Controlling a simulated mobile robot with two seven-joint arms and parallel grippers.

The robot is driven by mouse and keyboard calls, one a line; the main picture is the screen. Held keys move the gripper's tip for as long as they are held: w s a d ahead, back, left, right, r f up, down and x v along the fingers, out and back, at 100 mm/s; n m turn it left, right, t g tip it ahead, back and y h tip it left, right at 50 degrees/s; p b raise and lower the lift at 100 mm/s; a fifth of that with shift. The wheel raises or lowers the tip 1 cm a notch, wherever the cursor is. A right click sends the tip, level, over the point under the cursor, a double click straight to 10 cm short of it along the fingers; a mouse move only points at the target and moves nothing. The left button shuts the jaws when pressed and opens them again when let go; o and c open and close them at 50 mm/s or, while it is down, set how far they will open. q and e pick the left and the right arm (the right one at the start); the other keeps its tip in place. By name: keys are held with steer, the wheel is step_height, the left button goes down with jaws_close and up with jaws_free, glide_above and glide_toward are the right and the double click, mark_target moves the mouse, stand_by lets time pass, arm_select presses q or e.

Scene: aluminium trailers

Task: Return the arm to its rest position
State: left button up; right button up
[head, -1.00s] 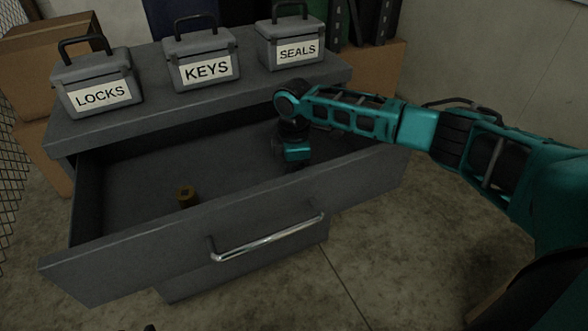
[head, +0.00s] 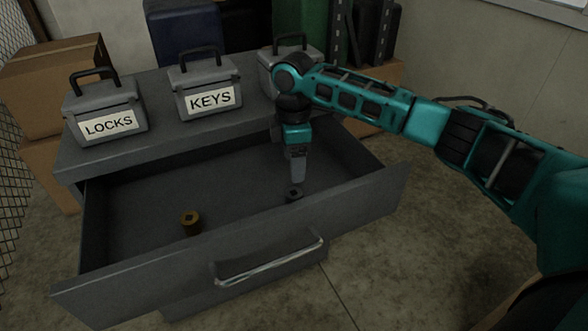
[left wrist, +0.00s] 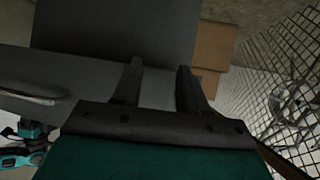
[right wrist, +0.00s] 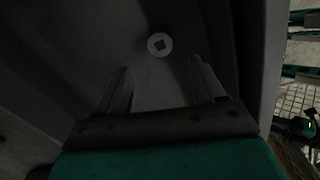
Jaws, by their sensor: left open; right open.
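My right gripper (head: 297,182) points down over the open drawer (head: 130,192), fingers apart and empty in the right wrist view (right wrist: 160,90). A small dark round piece (head: 293,195) lies on the drawer floor just below its tips. In the right wrist view it is a pale disc with a square mark (right wrist: 159,45), beyond the fingertips and apart from them. My left gripper (left wrist: 155,85) is open and empty in the left wrist view and is outside the head view.
Grey boxes labelled LOCKS (head: 105,112) and KEYS (head: 205,88) stand on the cabinet top (head: 150,137). A third box (head: 276,72) is partly hidden by my right arm. The drawer's front panel has a metal handle (head: 270,262). Wire mesh (head: 12,150) stands at far left.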

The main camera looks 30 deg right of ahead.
arm_select(q)
steer(key=shift+r, duration=0.1)
arm_select(e)
steer(key=shift+r, duration=0.45)
arm_select(q)
steer(key=shift+r, duration=0.2)
